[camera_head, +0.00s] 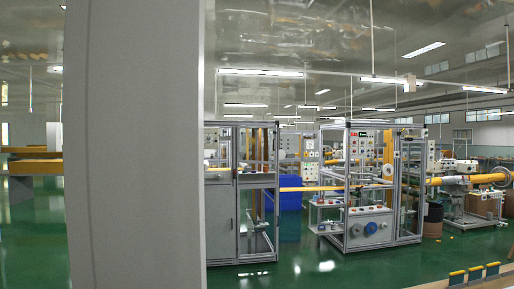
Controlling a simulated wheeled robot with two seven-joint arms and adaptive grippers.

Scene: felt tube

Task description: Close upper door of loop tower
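Two tall aluminium-framed machines stand on the green floor in the middle of the view. The left machine (238,260) has a grey lower cabinet panel (220,222) and yellow felt strands hanging inside at its right; its left edge is hidden behind a big grey panel. The right machine (347,205) has clear framed sides and a control box with reels (370,229) low inside. I cannot tell which one is the loop tower, nor make out an upper door or how far it stands open. Neither of my grippers shows.
A big plain grey panel (135,145) stands very close and blocks much of the left side. A yellow tube (305,188) runs between the machines. A brown drum (433,220) stands at the right. Yellow-and-blue pieces (475,273) lie at bottom right. Green floor (300,268) is clear in front.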

